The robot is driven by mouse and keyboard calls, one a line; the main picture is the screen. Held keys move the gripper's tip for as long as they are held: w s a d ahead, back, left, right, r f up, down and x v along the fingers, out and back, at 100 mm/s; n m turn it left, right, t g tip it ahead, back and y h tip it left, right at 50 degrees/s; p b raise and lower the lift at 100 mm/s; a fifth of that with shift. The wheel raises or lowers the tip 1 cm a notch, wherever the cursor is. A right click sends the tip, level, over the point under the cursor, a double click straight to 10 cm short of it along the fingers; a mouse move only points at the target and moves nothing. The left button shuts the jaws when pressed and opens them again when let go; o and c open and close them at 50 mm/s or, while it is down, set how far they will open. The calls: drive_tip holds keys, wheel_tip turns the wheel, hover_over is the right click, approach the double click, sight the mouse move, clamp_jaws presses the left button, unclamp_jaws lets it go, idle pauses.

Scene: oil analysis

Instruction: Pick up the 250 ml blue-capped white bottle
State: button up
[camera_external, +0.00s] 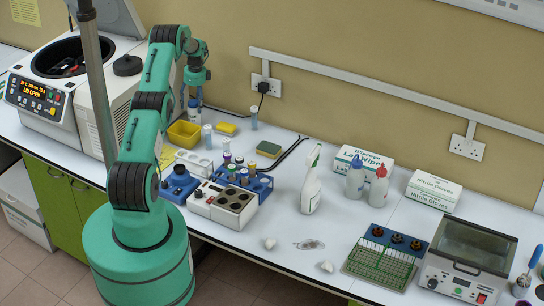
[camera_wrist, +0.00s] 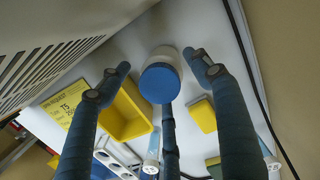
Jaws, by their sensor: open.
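The white bottle with the blue cap (camera_wrist: 159,83) is in the upper middle of the wrist view, seen from above. It also shows in the external view (camera_external: 193,113), upright at the back of the bench beside the centrifuge, partly hidden under my gripper (camera_external: 194,92). In the wrist view my gripper (camera_wrist: 156,62) is open, with its fingers spread on the left, right and near sides of the bottle. I cannot tell whether any finger touches it; nothing is visibly held.
A yellow tray (camera_external: 184,133) stands in front of the bottle, and a yellow sponge (camera_external: 226,128) lies to its right. The white centrifuge (camera_external: 120,95) with its lid open is close on the left. A black cable (camera_external: 235,109) runs along the wall behind.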

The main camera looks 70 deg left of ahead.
drive_tip(key=c, duration=1.2)
drive_tip(key=shift+r+b, duration=0.65)
drive_tip(key=shift+r, duration=4.35)
